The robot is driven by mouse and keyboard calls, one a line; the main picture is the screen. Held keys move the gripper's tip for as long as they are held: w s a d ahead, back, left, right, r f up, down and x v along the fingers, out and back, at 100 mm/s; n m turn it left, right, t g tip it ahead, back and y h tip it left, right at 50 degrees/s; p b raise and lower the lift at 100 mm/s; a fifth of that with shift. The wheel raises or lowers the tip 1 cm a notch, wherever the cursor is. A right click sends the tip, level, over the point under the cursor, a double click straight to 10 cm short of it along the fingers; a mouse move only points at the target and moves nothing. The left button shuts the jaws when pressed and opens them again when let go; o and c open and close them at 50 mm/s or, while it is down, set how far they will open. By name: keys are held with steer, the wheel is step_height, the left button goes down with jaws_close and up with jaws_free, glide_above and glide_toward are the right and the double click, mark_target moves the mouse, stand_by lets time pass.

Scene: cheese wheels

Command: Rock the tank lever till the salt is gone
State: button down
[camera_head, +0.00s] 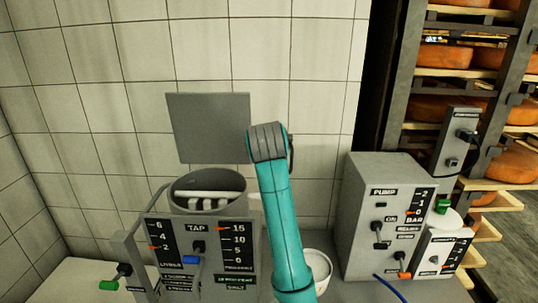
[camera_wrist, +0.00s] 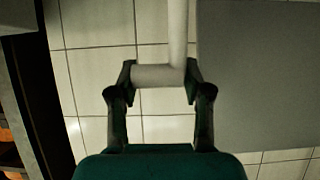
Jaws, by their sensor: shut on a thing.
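The tank (camera_head: 208,190) is a round grey vessel with white bars inside, at the left of the head view. Its front panel (camera_head: 212,252) reads TAP, with a litre scale at left and a percent scale at right. The orange litre marker is near 2; the percent marker is by 15. In the wrist view my gripper (camera_wrist: 160,76) is shut around a pale grey crossbar (camera_wrist: 155,76), joined at its right end to an upright rod (camera_wrist: 178,30); this looks like the lever. In the head view my teal arm hides the gripper and lever.
A pump box (camera_head: 380,210) with knobs and a bar scale stands at right. A white bucket (camera_head: 318,268) sits partly behind my arm. A green-ended handle (camera_head: 112,284) sticks out at lower left. Cheese shelves (camera_head: 450,90) stand far right. A grey board (camera_head: 208,128) is on the tiled wall.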

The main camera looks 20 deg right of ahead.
steer(key=shift+d+r+x, duration=0.1)
steer(key=shift+x, duration=0.6)
steer(key=shift+d+r+x, duration=0.15)
steer(key=shift+x, duration=0.5)
steer(key=shift+d+r+x, duration=0.1)
steer(key=shift+x, duration=0.6)
steer(key=shift+w, duration=0.15)
steer(key=c, duration=0.6)
jaws_free()
steer(key=shift+d, duration=0.15)
steer(key=shift+o, duration=0.2)
steer(key=shift+a, duration=0.2)
steer(key=v, duration=1.2)
